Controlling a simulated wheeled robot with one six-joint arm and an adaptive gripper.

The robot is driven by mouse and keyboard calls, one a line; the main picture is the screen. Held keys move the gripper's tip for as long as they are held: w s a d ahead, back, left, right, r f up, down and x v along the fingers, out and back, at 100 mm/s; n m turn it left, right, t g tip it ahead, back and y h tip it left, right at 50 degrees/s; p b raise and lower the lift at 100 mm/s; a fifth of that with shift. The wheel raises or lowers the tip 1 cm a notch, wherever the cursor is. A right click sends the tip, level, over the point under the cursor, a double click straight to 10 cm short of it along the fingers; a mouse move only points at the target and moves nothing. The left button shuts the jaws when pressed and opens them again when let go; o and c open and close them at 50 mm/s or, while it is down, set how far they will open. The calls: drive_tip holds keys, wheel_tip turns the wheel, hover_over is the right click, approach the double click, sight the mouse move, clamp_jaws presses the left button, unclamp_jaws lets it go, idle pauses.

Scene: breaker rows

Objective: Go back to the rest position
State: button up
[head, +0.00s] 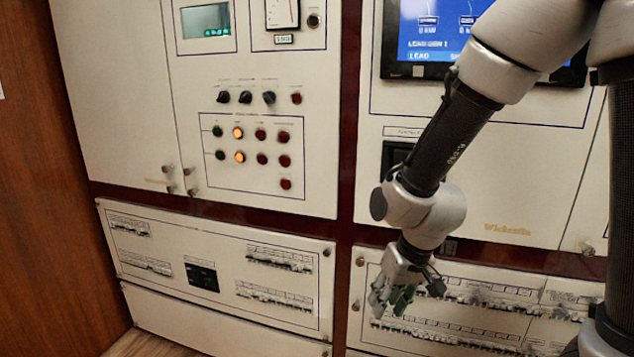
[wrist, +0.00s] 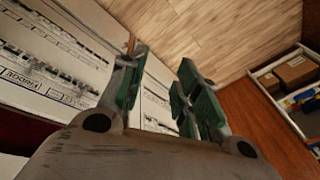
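My gripper (head: 390,300) hangs in front of the lower right panel (head: 485,305) in the head view, pointing down. In the wrist view my gripper (wrist: 162,72) has its two green-padded fingers apart, with nothing between them. The arm reaches down from the upper right of the head view. The gripper hides part of the breaker rows behind it. I cannot tell from the head view how far it is from the panel face.
A lower left panel (head: 215,265) also carries breaker rows. Above it are knobs and lit buttons (head: 239,133); a blue screen (head: 440,28) is at upper right. The wrist view shows wooden floor (wrist: 215,35) and a shelf with boxes (wrist: 295,70).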

drive_tip(key=s+d+r+m+t+h, duration=0.1)
drive_tip(key=s+d+r, duration=0.5)
drive_tip(key=d+r, duration=0.4)
drive_tip(key=s+d+r+m+t+h, duration=0.1)
drive_tip(key=s+d+r, duration=0.4)
drive_tip(key=d+r, duration=0.5)
drive_tip(key=shift+s+d+r+m+t, duration=0.2)
drive_tip(key=shift+s+d+m+t, duration=0.2)
drive_tip(key=shift+d, duration=0.45)
